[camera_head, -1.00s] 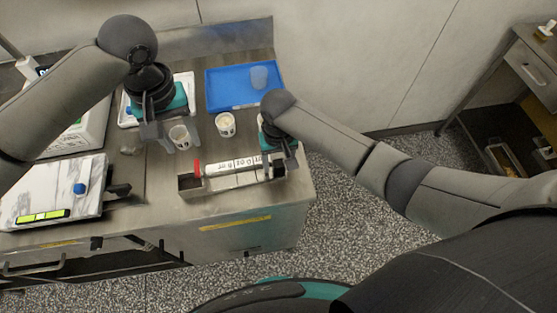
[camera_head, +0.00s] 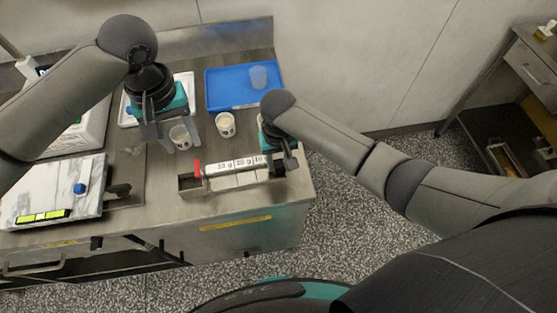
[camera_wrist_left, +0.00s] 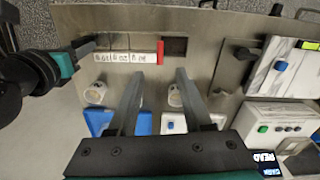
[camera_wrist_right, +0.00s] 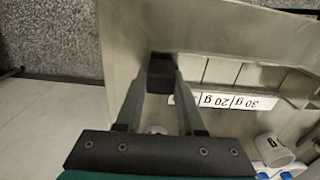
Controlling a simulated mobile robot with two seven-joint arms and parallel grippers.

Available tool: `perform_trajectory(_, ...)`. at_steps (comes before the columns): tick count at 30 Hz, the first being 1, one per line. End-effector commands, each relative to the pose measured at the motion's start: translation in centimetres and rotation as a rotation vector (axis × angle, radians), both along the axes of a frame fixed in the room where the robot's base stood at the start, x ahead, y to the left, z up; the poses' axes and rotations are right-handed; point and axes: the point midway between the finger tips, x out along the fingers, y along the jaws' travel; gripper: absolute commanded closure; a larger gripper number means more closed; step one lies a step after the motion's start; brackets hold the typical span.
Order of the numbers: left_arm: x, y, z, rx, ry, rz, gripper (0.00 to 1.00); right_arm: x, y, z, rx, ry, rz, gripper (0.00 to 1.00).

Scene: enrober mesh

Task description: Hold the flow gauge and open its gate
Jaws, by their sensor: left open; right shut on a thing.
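A long metal trough (camera_head: 215,190), which seems to be the flow gauge, lies along the counter's front edge. It has a white strip (camera_head: 238,165) with gram marks and a red piece (camera_head: 197,169) near its left end; I cannot tell which part is the gate. The red piece also shows in the left wrist view (camera_wrist_left: 160,48). My right gripper (camera_head: 279,158) is shut on a dark block (camera_wrist_right: 160,76) at the trough's right end. My left gripper (camera_wrist_left: 158,72) is open and empty above the counter, behind the trough and apart from it.
Two white cups (camera_head: 180,137) (camera_head: 225,124) stand behind the trough, one close to my left fingers. A blue tray (camera_head: 215,101) with a clear cup (camera_head: 259,77) lies at the back. A marble-topped board (camera_head: 50,190) is at left. Floor (camera_head: 345,220) lies beyond the counter's right edge.

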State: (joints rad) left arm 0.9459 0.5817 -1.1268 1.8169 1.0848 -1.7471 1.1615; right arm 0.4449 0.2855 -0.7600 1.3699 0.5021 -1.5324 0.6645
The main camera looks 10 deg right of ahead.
Motion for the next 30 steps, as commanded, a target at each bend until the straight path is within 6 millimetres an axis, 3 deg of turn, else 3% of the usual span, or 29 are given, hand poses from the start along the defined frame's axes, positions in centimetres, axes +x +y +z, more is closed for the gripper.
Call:
perform_trajectory(15,0.0,0.0,0.0,0.0,0.0,0.0,0.5,0.0,0.0,0.0,0.0,-0.001,0.0,1.0)
perform_trajectory(25,0.0,-0.2,0.0,0.005,0.004,-0.028,0.87,0.0,0.0,0.0,0.0,-0.001,0.0,1.0)
perform_trajectory(28,-0.1,-0.9,-0.2,0.021,0.018,-0.114,0.98,0.0,0.0,0.0,0.0,-0.001,0.0,1.0)
perform_trajectory(30,-0.2,-1.6,-0.4,0.039,0.033,-0.212,1.0,0.1,0.0,0.0,0.0,-0.001,0.0,1.0)
